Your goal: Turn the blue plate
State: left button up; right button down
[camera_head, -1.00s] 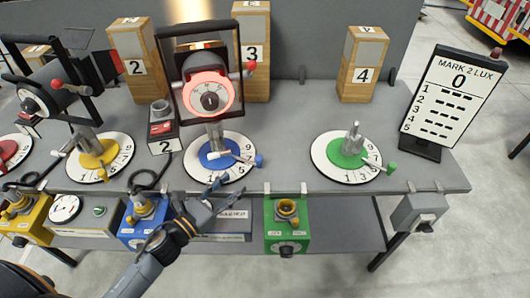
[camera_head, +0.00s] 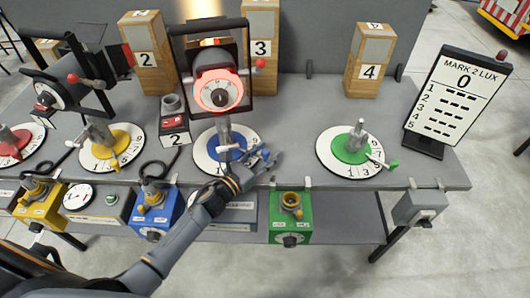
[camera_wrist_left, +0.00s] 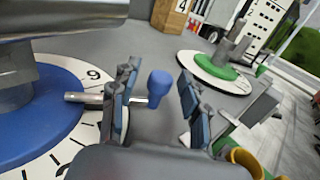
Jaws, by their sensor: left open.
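The blue plate (camera_head: 233,139) lies on a white numbered dial on the table, with a metal post and a lit red lamp above it. It also shows at the left of the left wrist view (camera_wrist_left: 40,105). Its handle is a metal rod ending in a blue knob (camera_wrist_left: 159,84). My left gripper (camera_head: 266,160) is at the right front of the dial. In the left wrist view the gripper (camera_wrist_left: 155,95) is open, with the knob between its fingers. The rod passes by the left finger; I cannot tell whether they touch. My right gripper is not in view.
A green plate (camera_head: 350,148) on its own dial stands to the right, and a yellow plate (camera_head: 98,152) to the left. Numbered wooden blocks (camera_head: 366,62) stand behind. A score board (camera_head: 457,85) is at the right.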

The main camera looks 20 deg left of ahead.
pick_arm(q)
jog(key=shift+c, duration=0.9)
jog(key=c, duration=0.3)
grip_shut()
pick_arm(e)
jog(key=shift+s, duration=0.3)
pick_arm(q)
jog(key=shift+s, duration=0.1)
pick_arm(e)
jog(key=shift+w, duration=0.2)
pick_arm(q)
jog(key=shift+s, duration=0.1)
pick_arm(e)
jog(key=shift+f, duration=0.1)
